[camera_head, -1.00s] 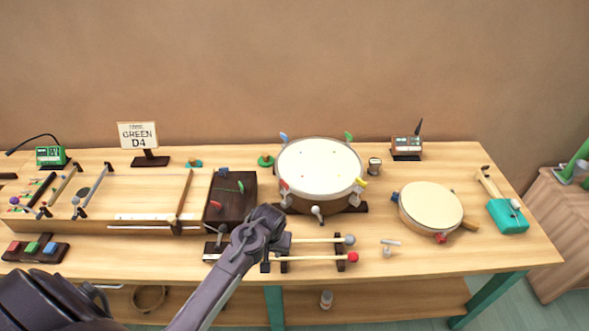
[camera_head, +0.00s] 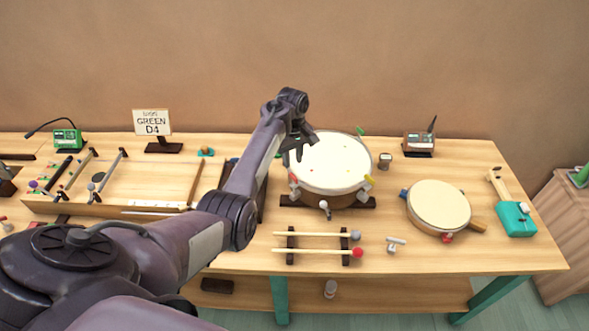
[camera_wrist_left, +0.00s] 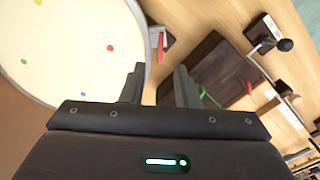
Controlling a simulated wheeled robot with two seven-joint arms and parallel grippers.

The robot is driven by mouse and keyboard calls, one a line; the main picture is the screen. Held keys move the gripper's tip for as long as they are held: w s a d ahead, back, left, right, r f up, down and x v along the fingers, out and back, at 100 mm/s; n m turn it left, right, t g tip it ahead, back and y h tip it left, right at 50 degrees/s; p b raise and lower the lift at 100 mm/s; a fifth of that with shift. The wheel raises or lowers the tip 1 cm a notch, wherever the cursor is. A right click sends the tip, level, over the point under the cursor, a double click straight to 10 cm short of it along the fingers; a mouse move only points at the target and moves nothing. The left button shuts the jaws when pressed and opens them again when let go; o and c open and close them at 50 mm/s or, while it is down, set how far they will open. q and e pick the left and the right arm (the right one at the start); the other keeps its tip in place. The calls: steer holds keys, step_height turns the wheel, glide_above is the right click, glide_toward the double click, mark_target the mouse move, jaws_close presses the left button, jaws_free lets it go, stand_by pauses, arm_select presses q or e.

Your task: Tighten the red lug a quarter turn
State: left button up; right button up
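The large drum (camera_head: 335,165) stands on a dark stand with coloured lugs around its rim. The red lug (camera_head: 294,181) is at its front left, partly hidden by my arm's end. In the left wrist view the red lug (camera_wrist_left: 161,47) sticks out from the drum's rim, beyond my fingertips and in line with the gap between them. My left gripper (camera_head: 297,152) is open and empty, over the left part of the drum, pointing down. Its fingers also show apart in the left wrist view (camera_wrist_left: 158,85). My right gripper is not in view.
A yellow lug (camera_head: 369,180) and white lug (camera_head: 323,205) sit on the same drum. A dark box (camera_wrist_left: 210,70) stands beside it. Two mallets (camera_head: 318,236) lie on a rack in front. A smaller drum (camera_head: 438,205) is to the right. A sign (camera_head: 152,122) reads "GREEN D4".

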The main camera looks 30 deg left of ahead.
mark_target(293, 175)
arm_select(q)
step_height(293, 175, down, 6)
steer(key=shift+f, duration=0.1)
stand_by(0.4)
jaws_close()
